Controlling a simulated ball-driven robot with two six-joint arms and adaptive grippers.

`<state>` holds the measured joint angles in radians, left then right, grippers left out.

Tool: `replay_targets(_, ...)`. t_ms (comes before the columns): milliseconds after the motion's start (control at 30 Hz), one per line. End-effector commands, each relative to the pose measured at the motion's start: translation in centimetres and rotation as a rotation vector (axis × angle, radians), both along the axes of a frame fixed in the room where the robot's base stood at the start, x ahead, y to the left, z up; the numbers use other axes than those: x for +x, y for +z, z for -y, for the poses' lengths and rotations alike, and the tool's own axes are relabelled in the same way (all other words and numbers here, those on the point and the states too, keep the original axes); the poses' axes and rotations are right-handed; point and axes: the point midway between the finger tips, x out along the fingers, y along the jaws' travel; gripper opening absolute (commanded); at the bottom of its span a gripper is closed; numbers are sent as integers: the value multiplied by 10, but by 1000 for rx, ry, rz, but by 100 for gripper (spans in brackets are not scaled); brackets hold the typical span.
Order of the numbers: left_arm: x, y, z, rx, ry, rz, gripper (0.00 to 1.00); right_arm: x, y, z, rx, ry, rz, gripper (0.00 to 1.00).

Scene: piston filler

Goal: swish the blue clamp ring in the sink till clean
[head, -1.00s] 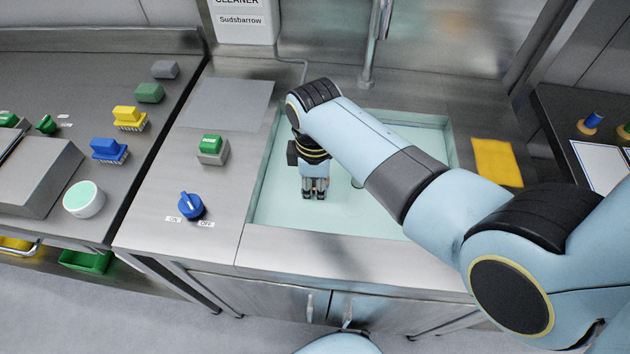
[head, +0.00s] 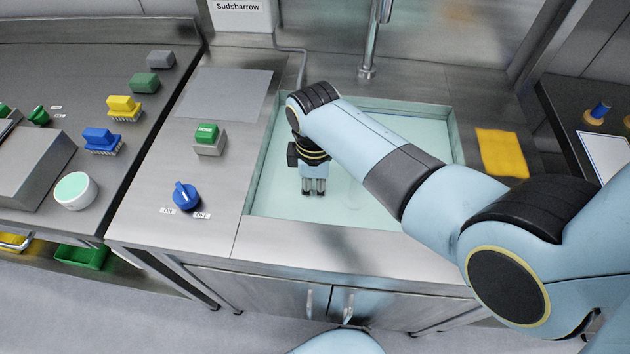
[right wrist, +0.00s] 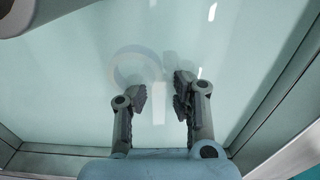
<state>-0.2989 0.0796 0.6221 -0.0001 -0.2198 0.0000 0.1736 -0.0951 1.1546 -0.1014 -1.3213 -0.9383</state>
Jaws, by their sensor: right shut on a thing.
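The sink (head: 457,135) is filled with pale, milky green water. My right gripper (head: 313,190) points down into its left part, with the fingertips hidden at the water. In the right wrist view its two fingers (right wrist: 160,92) stand a little apart. A faint ring outline, the blue clamp ring (right wrist: 119,72), shows blurred through the water at the fingertips, and I take it as held there. Its colour is washed out, so I cannot tell how clean it is. In the head view the ring is hidden. My left gripper is not in view.
A tap (head: 369,50) stands behind the sink. A yellow cloth (head: 502,152) lies right of it. Left are a blue on/off knob (head: 185,195), a green-topped block (head: 207,138), blue (head: 101,139) and yellow (head: 124,105) brushes and a white round tub (head: 76,190). The sink walls bound the gripper.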

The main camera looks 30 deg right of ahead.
Motion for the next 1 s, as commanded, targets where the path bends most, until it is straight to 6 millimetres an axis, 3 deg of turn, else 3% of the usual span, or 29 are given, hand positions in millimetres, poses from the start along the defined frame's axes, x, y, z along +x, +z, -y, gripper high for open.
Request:
replay_targets(400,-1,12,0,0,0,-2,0,-9,1,-8,0,0,0,0)
replay_targets(1000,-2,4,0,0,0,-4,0,10,0,7,0,0,0,0)
